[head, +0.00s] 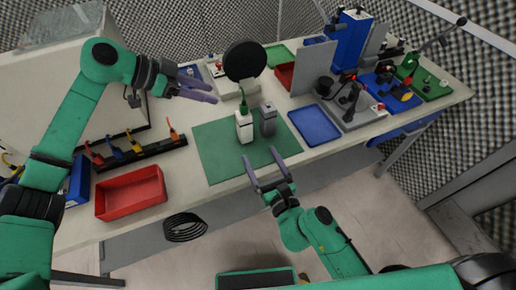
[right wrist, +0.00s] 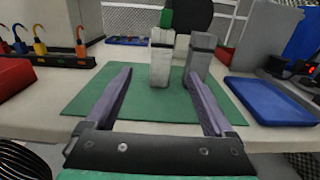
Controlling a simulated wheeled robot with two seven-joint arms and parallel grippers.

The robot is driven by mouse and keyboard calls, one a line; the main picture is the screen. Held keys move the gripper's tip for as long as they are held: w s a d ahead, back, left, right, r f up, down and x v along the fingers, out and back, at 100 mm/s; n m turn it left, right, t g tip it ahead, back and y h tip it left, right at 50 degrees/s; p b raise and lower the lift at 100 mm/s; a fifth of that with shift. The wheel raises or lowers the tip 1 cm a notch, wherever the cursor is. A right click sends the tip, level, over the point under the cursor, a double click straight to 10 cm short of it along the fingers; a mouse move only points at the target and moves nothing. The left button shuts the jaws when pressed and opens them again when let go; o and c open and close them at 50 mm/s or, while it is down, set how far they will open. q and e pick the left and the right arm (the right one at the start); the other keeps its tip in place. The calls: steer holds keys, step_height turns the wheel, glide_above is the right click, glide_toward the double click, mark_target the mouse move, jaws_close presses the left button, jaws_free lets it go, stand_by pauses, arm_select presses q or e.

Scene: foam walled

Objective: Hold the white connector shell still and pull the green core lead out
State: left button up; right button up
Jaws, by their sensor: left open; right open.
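The white connector shell (head: 244,128) stands upright on the green mat (head: 213,149). The green core lead (head: 243,104) sticks up from its top. My left gripper (head: 214,90) is open and empty, up and left of the shell, over the back of the table. My right gripper (head: 263,171) is open and empty at the table's front edge, pointing toward the shell without touching it.
A grey connector block (head: 267,119) stands close right of the white shell. A round black disc (head: 245,60) stands behind. A blue tray (head: 314,125) lies right of the mat, a red bin (head: 131,193) left. A rack of coloured leads (head: 138,151) stands at left. The mat's front is clear.

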arm_select(q)
steer(key=shift+w+d, duration=0.1)
steer(key=shift+w, duration=0.05)
arm_select(e)
steer(key=x, duration=1.4)
steer(key=shift+w+f, duration=0.15)
steer(key=shift+w, duration=0.1)
arm_select(q)
steer(key=shift+o, duration=0.3)
arm_select(e)
steer(key=shift+d, duration=0.1)
jaws_close()
arm_select(q)
steer(key=shift+o, duration=1.3)
steer(key=shift+d+r, duration=0.15)
steer(key=w+d+r+t+h, duration=0.2)
steer(key=d+r+t+h, duration=0.15)
steer(key=r, duration=0.65)
steer(key=w+d+r+t+h, duration=0.2)
steer(key=r+t+h, duration=0.15)
steer(key=r, duration=0.65)
steer(key=w+a+r+n+t+y, duration=0.4)
steer(key=w+a+r+n+t, duration=0.15)
steer(key=r+n+t, duration=0.45)
steer(key=n+g+y, duration=0.1)
steer(key=g+y, duration=1)
steer(key=g, duration=0.5)
glide_toward(242, 104)
steer(key=x, duration=0.9)
